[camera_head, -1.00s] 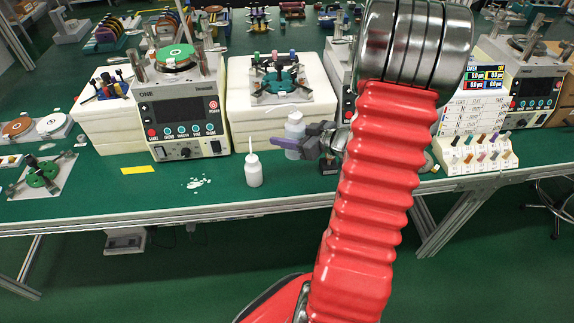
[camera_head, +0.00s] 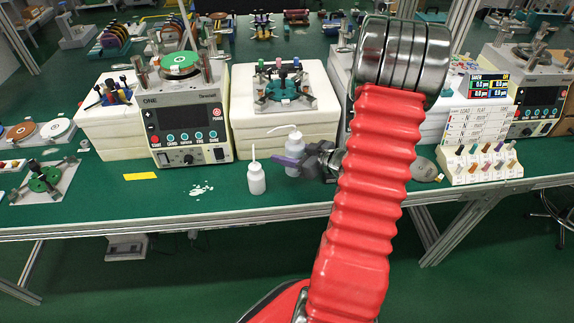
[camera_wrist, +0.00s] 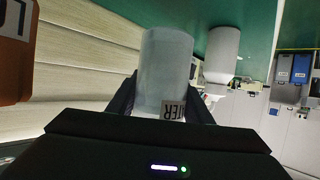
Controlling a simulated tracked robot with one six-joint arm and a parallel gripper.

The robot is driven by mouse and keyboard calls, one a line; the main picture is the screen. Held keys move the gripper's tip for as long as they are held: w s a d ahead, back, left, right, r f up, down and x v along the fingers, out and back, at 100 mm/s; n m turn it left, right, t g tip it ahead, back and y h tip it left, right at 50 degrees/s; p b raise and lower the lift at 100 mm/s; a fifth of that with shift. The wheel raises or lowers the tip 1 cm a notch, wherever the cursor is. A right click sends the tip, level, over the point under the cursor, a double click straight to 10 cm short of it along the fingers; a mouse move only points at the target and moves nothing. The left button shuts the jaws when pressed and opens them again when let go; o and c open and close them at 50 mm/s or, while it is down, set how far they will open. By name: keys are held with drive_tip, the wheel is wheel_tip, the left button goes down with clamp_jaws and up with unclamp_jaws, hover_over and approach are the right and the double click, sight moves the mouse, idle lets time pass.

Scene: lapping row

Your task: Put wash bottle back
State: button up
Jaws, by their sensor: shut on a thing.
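My gripper (camera_head: 296,161) is shut on a white wash bottle (camera_head: 294,142), whose thin spout bends to the left. In the wrist view the bottle body (camera_wrist: 165,60) sits between my two dark fingers (camera_wrist: 163,100); a label ending in "TER" shows partly. The bottle looks about upright near the front of the green bench; I cannot tell whether its base touches the bench. A second white bottle (camera_head: 256,181), with a straight spout, stands just left of it and apart. It also shows in the wrist view (camera_wrist: 222,58).
A white block stack (camera_head: 283,130) with a teal fixture (camera_head: 284,88) stands right behind the held bottle. A lapping machine (camera_head: 187,125) is to the left, a rack of coloured pieces (camera_head: 482,165) to the right. White splashes (camera_head: 196,189) and a yellow strip (camera_head: 140,176) lie on the bench.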

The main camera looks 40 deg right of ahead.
drive_tip(key=shift+f, duration=0.35)
drive_tip(key=shift+f, duration=2.05)
drive_tip(key=shift+f, duration=0.15)
drive_tip(key=o, duration=1.3)
drive_tip(key=shift+s+r, duration=0.15)
drive_tip(key=shift+r, duration=0.05)
drive_tip(key=v, duration=1.1)
drive_tip(key=shift+s+r, duration=0.1)
drive_tip(key=shift+s, duration=0.25)
